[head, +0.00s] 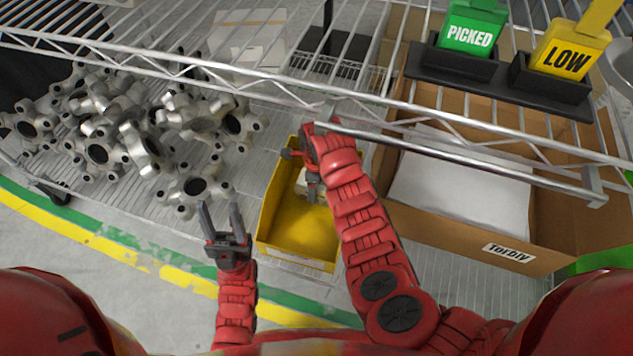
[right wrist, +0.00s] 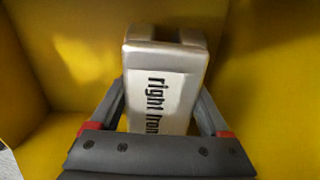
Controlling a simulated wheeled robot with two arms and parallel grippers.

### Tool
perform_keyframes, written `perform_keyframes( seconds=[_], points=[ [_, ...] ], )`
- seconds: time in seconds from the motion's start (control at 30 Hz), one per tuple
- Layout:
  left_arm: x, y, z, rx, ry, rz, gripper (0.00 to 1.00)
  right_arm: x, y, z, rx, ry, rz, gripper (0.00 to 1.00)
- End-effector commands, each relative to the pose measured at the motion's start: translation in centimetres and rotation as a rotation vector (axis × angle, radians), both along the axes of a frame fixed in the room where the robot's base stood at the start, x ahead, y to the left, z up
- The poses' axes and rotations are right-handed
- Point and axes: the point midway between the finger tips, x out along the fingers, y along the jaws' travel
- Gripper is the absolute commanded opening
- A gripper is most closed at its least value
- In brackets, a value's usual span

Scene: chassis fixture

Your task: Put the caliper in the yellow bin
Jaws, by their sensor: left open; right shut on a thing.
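The yellow bin (head: 281,232) stands on the wire shelf in the middle of the head view, and its walls fill the right wrist view (right wrist: 60,55). The caliper (right wrist: 165,78) is a pale metallic block marked "right fron…", the rest of the text being hidden. My right gripper (right wrist: 163,110) is shut on it, a finger on each side, within the bin's walls. In the head view my right gripper (head: 312,188) reaches into the bin's far part, and my arm hides some of the bin. I cannot tell whether the caliper touches the floor. My left gripper (head: 220,213) is open and empty, left of the bin.
A pile of several silver castings (head: 140,140) lies left of the bin. A cardboard box (head: 560,215) with white sheets is on the right. A wire shelf rail (head: 300,95) crosses above, with green "PICKED" (head: 470,35) and yellow "LOW" (head: 565,60) signs.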

Motion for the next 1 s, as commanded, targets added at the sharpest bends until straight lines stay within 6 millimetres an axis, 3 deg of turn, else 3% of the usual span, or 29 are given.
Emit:
perform_keyframes(
  seconds=[0.1, 0.47, 0.5, 0.6, 0.87, 1.0],
  points=[
    [0.0, 0.0, -0.7, 0.0, 0.0, 0.0, 0.5, 0.2, 0.1, -1.3, 0.002, -0.005, 0.002, 0.0],
    [0.0, 0.0, -0.4, 0.0, 0.0, 0.0, 0.5, 0.1, 0.1, -1.4, 0.002, -0.004, 0.001, 0.0],
    [0.0, 0.0, -0.5, 0.0, 0.0, 0.0, 0.5, 0.1, 0.1, -1.5, 0.002, -0.004, 0.002, 0.87],
    [0.0, 0.0, -0.5, 0.0, 0.0, 0.0, 0.5, 0.1, 0.1, -1.6, 0.002, -0.004, 0.002, 1.0],
    [0.0, 0.0, -0.6, 0.0, 0.0, 0.0, 0.5, 0.1, 0.1, -1.5, 0.001, -0.003, 0.002, 1.0],
    [0.0, 0.0, 0.3, 0.0, 0.0, 0.0, 0.5, 0.1, 0.0, 0.4, 0.002, -0.005, 0.0, 1.0]
  ],
)
